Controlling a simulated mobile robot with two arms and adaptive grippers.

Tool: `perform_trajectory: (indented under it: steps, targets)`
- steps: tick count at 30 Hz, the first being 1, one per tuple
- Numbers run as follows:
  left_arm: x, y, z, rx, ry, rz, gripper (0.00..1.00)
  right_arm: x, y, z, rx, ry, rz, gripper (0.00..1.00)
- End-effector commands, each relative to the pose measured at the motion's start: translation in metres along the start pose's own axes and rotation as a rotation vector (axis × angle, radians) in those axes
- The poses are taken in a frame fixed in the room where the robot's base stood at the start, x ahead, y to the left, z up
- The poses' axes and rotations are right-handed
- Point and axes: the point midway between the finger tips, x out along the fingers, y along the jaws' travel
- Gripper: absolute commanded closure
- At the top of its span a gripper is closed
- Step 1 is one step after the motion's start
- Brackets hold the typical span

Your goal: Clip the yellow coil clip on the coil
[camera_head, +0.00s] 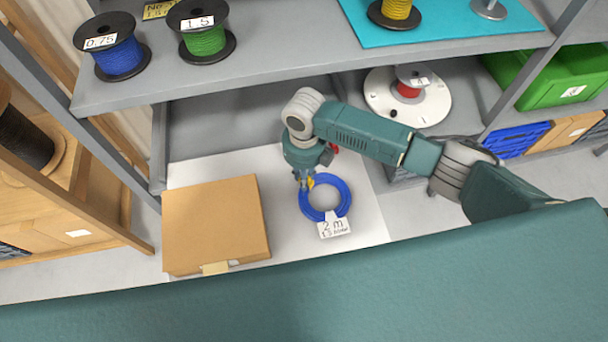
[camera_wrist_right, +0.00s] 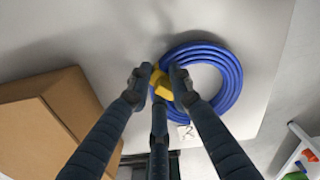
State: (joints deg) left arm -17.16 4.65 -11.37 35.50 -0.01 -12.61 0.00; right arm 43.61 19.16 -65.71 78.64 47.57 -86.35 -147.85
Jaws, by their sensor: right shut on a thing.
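The blue coil (camera_head: 344,190) lies flat on the white shelf surface with a white "2 m" tag (camera_head: 334,228) at its near edge. My right gripper (camera_head: 305,182) is at the coil's left side, pointing down. In the right wrist view my right gripper (camera_wrist_right: 160,82) is shut on the yellow coil clip (camera_wrist_right: 174,86), which overlaps the left edge of the coil (camera_wrist_right: 226,70). I cannot tell whether the clip encloses the strands or only rests against them. The fingers hide part of the clip. My left gripper is not in view.
A brown cardboard box (camera_head: 215,222) stands just left of the coil. Reels of blue (camera_head: 118,60) and green (camera_head: 204,40) cable stand on the shelf above. A white reel (camera_head: 380,100) is at the back right. White surface right of the coil is clear.

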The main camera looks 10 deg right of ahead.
Motion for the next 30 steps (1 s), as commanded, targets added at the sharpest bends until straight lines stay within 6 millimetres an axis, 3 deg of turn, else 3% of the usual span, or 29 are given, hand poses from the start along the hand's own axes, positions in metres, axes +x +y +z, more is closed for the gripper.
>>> perform_trajectory:
  steps: [30]
  targets:
    - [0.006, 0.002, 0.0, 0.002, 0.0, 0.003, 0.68, 0.013, 0.0, -0.001, 0.0, 0.002, 0.0, 1.0]
